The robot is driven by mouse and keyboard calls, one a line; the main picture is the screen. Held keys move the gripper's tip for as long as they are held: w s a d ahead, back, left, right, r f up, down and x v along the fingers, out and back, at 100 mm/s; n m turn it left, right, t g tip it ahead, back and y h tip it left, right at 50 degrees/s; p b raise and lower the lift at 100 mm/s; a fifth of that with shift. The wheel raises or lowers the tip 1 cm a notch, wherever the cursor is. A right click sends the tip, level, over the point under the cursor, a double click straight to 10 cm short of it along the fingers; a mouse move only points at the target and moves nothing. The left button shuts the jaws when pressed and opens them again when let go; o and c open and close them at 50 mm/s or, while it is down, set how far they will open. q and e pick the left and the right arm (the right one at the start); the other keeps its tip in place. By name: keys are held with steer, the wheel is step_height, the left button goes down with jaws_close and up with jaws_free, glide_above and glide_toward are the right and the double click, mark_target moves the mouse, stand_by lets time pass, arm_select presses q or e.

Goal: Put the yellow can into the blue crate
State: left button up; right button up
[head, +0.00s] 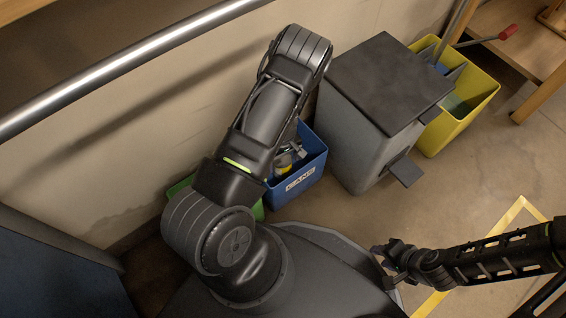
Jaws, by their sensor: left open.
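The blue crate (304,180), with white lettering on its front, stands on the floor against the wall. A small yellow patch (283,160) shows inside its opening beside my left gripper. It may be the yellow can, but most of it is hidden. My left gripper (295,153) is open and points down at the crate's opening, partly hidden behind my own arm. I cannot tell whether it touches the yellow thing. My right gripper (386,264) is low at the right, apart from the crate, and its jaw state is unclear.
A green container (257,210) stands left of the blue crate, mostly behind my arm. A grey bin with a dark lid (388,82) stands close on the right. A yellow crate (466,108) is beyond it. A metal rail (130,62) runs along the wall.

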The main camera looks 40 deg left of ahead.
arm_select(q)
step_height(320, 180, up, 8)
steer(key=p, duration=0.2)
steer(key=shift+p, duration=0.35)
stand_by(1.5)
